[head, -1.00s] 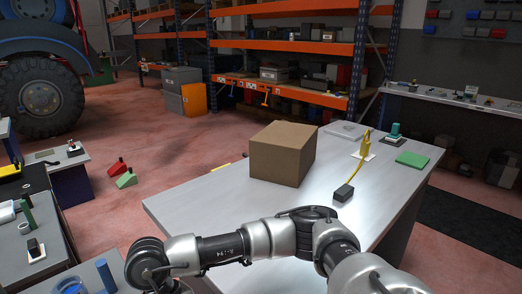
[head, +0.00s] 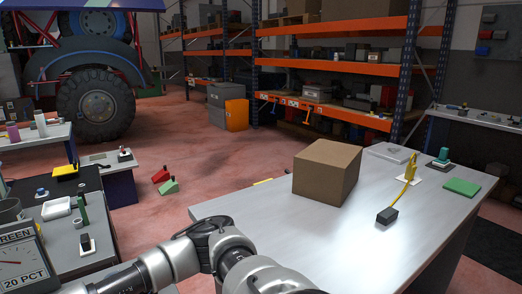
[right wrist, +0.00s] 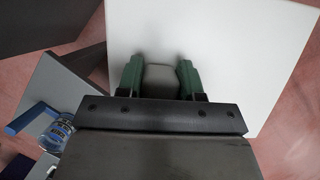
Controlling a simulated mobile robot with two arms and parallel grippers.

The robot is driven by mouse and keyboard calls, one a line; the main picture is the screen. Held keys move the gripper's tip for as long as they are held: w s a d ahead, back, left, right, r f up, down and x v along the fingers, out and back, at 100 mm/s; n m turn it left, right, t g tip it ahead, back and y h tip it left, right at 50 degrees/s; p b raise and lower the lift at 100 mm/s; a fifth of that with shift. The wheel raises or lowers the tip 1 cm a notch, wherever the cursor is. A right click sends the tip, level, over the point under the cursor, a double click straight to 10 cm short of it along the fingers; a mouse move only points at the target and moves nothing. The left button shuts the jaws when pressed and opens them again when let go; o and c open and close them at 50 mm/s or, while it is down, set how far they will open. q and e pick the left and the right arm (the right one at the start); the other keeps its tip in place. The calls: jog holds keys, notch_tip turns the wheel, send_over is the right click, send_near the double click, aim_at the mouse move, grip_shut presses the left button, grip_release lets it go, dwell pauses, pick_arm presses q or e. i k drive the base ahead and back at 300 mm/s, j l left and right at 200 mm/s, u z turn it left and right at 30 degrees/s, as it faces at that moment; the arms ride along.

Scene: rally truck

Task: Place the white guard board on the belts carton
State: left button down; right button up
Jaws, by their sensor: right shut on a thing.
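A plain brown carton (head: 327,172) stands on the light grey table (head: 255,222), and no label can be read on it. The white guard board (right wrist: 225,45) fills much of the right wrist view. My right gripper (right wrist: 160,70), with green fingers, is shut on a grey block-like grip (right wrist: 160,84) at the board. The board hides most of what is beyond it. In the head view one of my arms crosses the bottom, but no gripper shows there. My left gripper is in no view.
On the table right of the carton are a yellow item with a black block (head: 387,216), a green pad (head: 462,187) and a teal-topped item (head: 442,157). A dark bench (head: 70,240) with a dial gauge is at left.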

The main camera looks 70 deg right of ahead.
aim_at(331, 151)
jog(key=k+l+u, duration=0.35)
jog(key=k, duration=0.3)
jog(key=k+u, duration=0.4)
jog(key=k, duration=0.25)
jog(key=k+z, duration=0.3)
jog(key=k+l+z, duration=0.3)
jog(key=k, duration=0.15)
jog(key=k+l+z, duration=0.1)
jog(key=k+z, duration=0.2)
jog(key=k, duration=0.05)
